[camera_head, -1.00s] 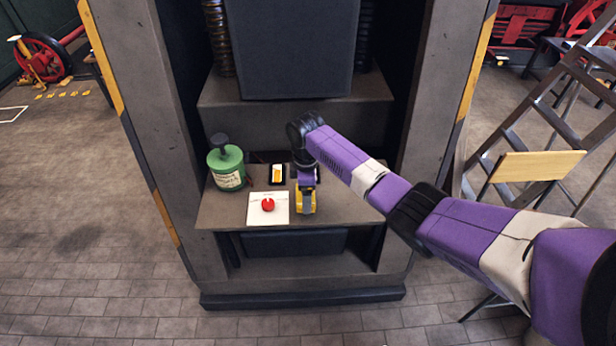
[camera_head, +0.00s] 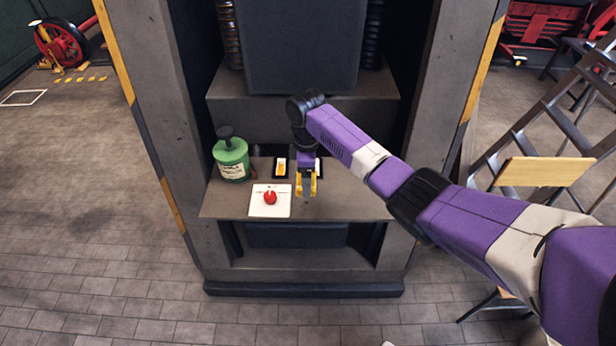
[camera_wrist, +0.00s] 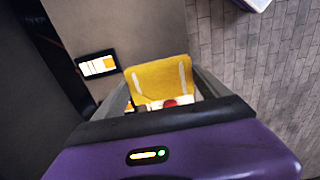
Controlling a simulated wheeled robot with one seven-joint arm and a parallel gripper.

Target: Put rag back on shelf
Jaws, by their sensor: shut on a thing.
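My gripper (camera_head: 306,184) is over the lower shelf (camera_head: 350,206) of the grey cabinet and points down. In the wrist view, a yellow cloth-like piece with pale stripes, apparently the rag (camera_wrist: 158,78), spans the space between the two grey fingers, and my gripper is shut on it. In the head view only yellow strips show at the fingertips, so the rag's full shape is unclear. It appears to be just above the shelf; contact cannot be told.
A green canister (camera_head: 231,160) stands at the shelf's left. A white plate with a red knob (camera_head: 270,198) lies left of my gripper. A small lit display (camera_head: 281,168) is behind it. An upper ledge (camera_head: 228,112) is above. A ladder (camera_head: 545,125) stands at right.

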